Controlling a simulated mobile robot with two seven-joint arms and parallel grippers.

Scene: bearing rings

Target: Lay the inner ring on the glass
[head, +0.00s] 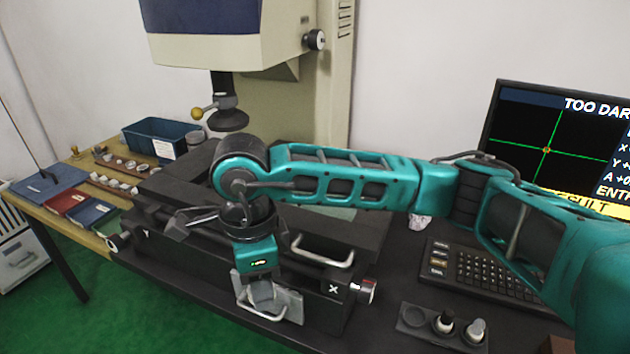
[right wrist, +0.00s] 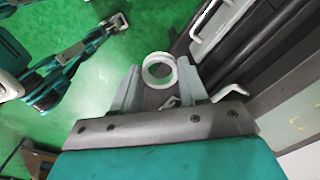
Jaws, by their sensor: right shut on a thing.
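My right gripper (head: 267,304) hangs in front of the dark measuring stage, fingers down. In the right wrist view (right wrist: 161,88) it is shut on a pale metal inner ring (right wrist: 147,74), held near the fingertips with green floor behind it. The stage glass (head: 343,213) shows only as a small greenish patch behind my right arm; a pale corner of it shows at the right of the right wrist view (right wrist: 306,122). My left gripper (right wrist: 117,22) shows small at the top left of the right wrist view; its jaw state is unclear.
The optical head (head: 228,116) hangs above the stage (head: 190,240), with a metal handle (head: 322,252) at the front. A monitor (head: 560,150) reads "TOO DAR", cut off, above a keyboard (head: 480,275). A holder (head: 415,318) with small pieces stands front right. A blue bin (head: 160,138) stands at the left.

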